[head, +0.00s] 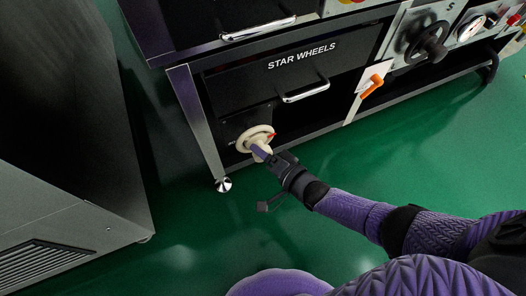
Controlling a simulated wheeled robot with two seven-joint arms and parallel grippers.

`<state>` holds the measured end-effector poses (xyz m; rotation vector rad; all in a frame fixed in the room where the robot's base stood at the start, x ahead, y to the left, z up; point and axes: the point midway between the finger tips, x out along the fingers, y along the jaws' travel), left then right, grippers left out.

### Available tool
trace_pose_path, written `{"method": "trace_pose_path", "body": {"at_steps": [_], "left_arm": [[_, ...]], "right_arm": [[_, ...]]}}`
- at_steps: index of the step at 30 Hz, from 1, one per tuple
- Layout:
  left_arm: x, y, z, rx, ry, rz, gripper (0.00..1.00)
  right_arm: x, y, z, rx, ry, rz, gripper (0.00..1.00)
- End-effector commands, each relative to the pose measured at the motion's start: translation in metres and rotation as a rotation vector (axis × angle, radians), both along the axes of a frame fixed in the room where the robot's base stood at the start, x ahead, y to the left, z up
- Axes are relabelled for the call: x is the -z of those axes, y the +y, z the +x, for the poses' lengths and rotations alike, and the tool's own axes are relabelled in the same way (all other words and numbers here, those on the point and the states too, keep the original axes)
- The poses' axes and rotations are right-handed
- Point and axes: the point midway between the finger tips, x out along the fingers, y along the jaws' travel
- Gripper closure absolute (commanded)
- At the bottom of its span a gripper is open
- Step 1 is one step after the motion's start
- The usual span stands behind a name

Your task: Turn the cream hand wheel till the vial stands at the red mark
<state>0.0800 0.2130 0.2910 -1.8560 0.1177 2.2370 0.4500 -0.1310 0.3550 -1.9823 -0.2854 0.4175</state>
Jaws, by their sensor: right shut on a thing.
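The cream hand wheel (248,134) is on the dark lower front of the machine, under the drawer marked STAR WHEELS. A small red piece (271,135) shows at its right rim. My right gripper (262,153) reaches in from the lower right and is shut on the lower part of the wheel, at what looks like its cream knob; the fingers hide part of it. I see no vial in this view, and I cannot tell whether the red piece is the red mark. My left gripper is not in view.
The STAR WHEELS drawer (300,70) with its metal handle is above the wheel. An orange handle (372,86) and a black hand wheel (428,42) are to the right. A grey cabinet (60,160) stands at the left. The green floor (400,150) is clear.

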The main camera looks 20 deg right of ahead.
Motion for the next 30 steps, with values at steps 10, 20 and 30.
{"method": "trace_pose_path", "body": {"at_steps": [10,20,30], "left_arm": [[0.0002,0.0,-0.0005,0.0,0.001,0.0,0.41],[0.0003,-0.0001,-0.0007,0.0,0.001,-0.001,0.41],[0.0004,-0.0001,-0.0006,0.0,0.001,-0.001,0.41]], "right_arm": [[0.0012,-0.0005,-0.0002,0.003,0.01,0.187,0.9],[0.0012,-0.0009,-0.0002,0.004,0.012,0.25,0.9],[0.0011,-0.0009,-0.0002,0.004,0.012,0.253,0.9]]}}
